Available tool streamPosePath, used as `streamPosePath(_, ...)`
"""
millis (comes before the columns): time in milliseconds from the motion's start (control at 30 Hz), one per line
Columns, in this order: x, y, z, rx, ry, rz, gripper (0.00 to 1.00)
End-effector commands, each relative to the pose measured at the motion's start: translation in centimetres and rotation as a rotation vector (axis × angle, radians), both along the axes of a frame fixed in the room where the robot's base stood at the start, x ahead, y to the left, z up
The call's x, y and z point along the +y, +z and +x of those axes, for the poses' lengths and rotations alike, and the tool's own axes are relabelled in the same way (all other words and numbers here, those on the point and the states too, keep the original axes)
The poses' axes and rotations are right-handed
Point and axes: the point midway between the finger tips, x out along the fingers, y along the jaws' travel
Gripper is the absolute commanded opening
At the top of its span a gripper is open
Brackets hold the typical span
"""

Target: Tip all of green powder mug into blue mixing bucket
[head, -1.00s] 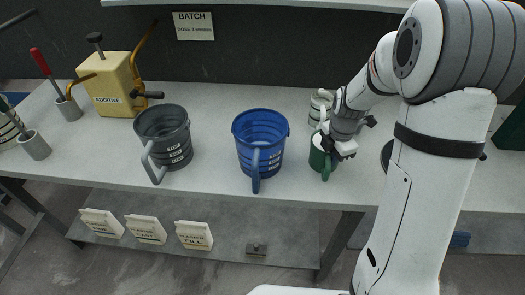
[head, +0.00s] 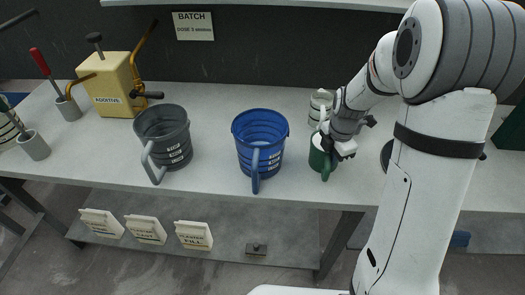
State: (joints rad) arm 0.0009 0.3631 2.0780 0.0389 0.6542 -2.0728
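The green powder mug (head: 319,159) stands on the bench right of the middle, its green handle toward me. My gripper (head: 338,147) is at the mug's right upper side, at its rim. My gripper covers part of the mug, and I cannot tell whether its fingers are closed on it. The blue mixing bucket (head: 260,150) stands upright on the bench to the left of the mug, with its handle toward me. Its open top shows, and a gap of bare bench lies between bucket and mug.
A dark grey bucket (head: 163,138) stands left of the blue one. A white striped mug (head: 320,103) stands just behind the green mug. A yellow additive dispenser (head: 112,88) is at the back left. The bench front (head: 215,172) is clear.

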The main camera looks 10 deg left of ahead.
Motion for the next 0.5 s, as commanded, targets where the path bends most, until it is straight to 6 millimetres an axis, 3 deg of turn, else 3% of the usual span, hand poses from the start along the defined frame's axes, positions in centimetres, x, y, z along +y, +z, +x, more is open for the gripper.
streamPosePath(500, 0.0, 2.8, 0.0, -0.002, 0.0, 0.0, 0.0)
